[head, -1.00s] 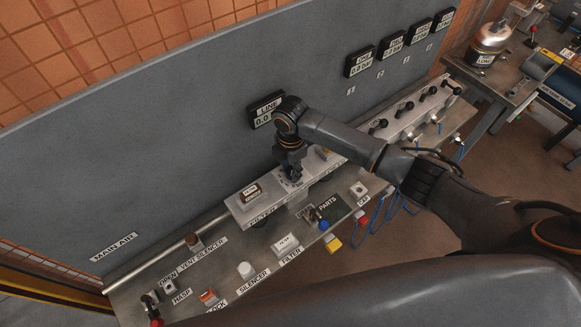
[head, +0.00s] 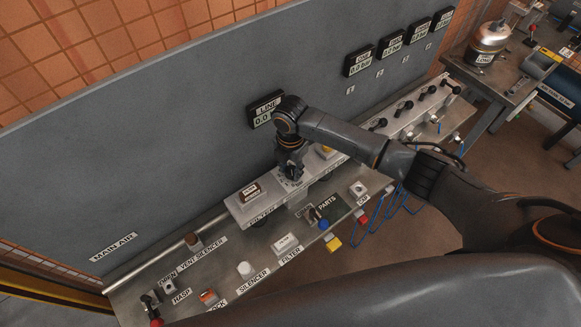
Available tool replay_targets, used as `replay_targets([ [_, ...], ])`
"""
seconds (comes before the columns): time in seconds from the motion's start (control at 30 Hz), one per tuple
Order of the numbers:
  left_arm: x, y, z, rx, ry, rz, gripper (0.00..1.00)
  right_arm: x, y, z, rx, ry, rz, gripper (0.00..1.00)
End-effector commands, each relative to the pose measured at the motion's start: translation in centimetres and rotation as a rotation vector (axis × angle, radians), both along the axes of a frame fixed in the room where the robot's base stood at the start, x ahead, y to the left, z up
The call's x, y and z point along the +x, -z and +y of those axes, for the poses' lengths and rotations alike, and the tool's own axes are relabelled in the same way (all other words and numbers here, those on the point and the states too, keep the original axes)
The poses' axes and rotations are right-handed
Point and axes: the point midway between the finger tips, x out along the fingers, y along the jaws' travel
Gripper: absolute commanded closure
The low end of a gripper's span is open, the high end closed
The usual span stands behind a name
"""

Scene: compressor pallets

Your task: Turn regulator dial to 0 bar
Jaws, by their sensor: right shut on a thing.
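My right gripper (head: 291,174) points down onto the top of the light grey raised block (head: 243,212) on the bench. It is shut on the regulator dial, which is mostly hidden under the fingers, so its pointer and scale cannot be read. The LINE display (head: 264,110) on the grey panel sits just behind my wrist. Its visible digits read 0.0, and its right part is covered by my arm. My left gripper is not in view.
A brown-topped filter part (head: 250,191) stands left of the gripper on the block, and a yellow part (head: 326,151) is close on its right. Several black-handled valves line the block further right.

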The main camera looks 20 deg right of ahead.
Motion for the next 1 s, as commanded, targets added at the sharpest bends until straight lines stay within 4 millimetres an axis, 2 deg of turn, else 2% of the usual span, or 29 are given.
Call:
replay_targets([
  [0.03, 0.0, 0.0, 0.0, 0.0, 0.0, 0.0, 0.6, 0.0, 0.0, 0.0, 0.0, -0.002, -0.001, 0.97],
  [0.07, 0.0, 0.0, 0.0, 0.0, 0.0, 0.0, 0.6, 0.0, 0.0, 0.0, 0.0, -0.002, -0.001, 0.62],
  [0.17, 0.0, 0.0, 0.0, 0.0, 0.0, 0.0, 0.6, 0.0, 0.0, 0.0, 0.0, -0.001, -0.001, 0.43],
  [0.43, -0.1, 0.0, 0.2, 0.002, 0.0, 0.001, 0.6, 0.0, 0.0, 0.0, 0.0, 0.0, -0.001, 0.43],
  [0.57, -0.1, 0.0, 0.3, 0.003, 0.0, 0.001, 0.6, 0.1, -0.7, 0.0, 0.0, 0.0, -0.002, 0.43],
  [0.67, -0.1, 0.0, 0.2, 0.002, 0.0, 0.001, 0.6, 0.1, -2.2, 0.0, 0.0, -0.002, -0.004, 0.43],
  [1.0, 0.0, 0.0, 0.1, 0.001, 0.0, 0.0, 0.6, 0.1, -9.3, 0.0, 0.001, -0.002, -0.004, 0.43],
])
